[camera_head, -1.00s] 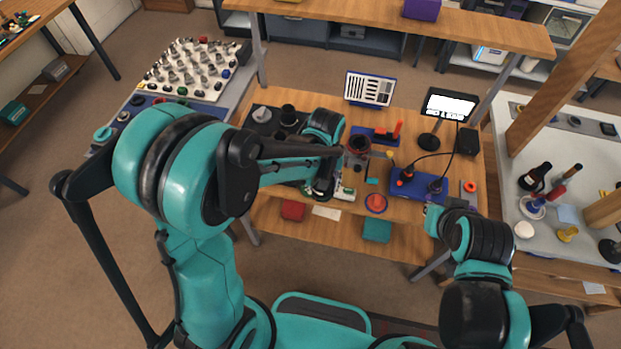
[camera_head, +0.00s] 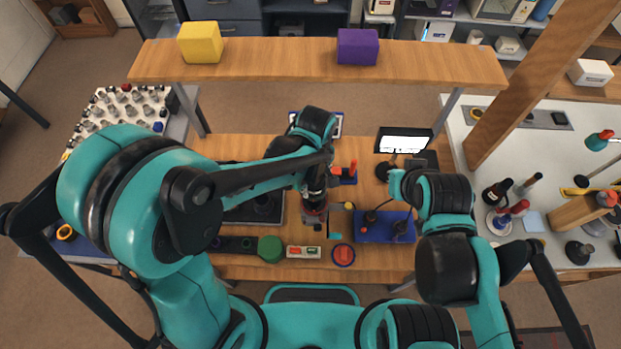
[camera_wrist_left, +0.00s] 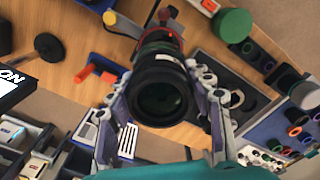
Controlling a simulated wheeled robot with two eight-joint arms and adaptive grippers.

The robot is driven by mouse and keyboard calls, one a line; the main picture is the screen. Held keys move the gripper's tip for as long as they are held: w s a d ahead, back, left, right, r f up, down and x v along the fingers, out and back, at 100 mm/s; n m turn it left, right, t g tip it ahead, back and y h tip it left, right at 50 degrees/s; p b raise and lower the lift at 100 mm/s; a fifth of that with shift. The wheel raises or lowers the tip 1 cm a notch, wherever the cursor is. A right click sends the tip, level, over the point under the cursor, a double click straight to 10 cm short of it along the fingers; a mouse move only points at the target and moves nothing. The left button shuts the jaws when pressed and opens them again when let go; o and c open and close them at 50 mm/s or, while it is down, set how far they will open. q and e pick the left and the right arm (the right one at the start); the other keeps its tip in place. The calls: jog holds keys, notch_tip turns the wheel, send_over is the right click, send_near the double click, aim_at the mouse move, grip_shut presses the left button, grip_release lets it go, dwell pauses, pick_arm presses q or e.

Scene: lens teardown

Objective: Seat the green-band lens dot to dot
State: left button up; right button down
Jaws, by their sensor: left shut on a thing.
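My left gripper (camera_head: 316,180) is shut on a dark, round lens (camera_wrist_left: 160,92). In the left wrist view the fingers press on both sides of the black barrel, with its glass facing the camera. A green band (camera_wrist_left: 156,47) shows around its far part. Beyond it is a dark piece with a red ring (camera_wrist_left: 165,31); I cannot tell whether the lens touches it. In the head view the lens is mostly hidden by my arm, above an upright holder (camera_head: 314,212) on the wooden bench. No alignment dots are discernible. My right gripper (camera_head: 396,184) is over the bench's right side, its fingers unclear.
A blue tray (camera_head: 385,228) and a red round piece (camera_head: 343,255) lie right of the holder. A green cylinder (camera_head: 270,249) stands in front left. A small lit screen (camera_head: 404,140) stands at the back right. An upper shelf (camera_head: 280,62) spans the back.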

pick_arm(q)
jog(key=shift+s+r, duration=0.1)
jog(key=shift+r, duration=0.05)
jog(key=shift+s, duration=0.1)
jog(key=shift+s+f, duration=0.1)
jog(key=shift+f, duration=0.1)
jog(key=shift+f+b, duration=0.65)
notch_tip(320, 180, down, 2)
jog(key=shift+f+b, duration=0.25)
jog(key=shift+b, duration=0.65)
jog(key=shift+f+b, duration=0.85)
jog(key=shift+f+b, duration=0.15)
jog(key=shift+b, duration=0.25)
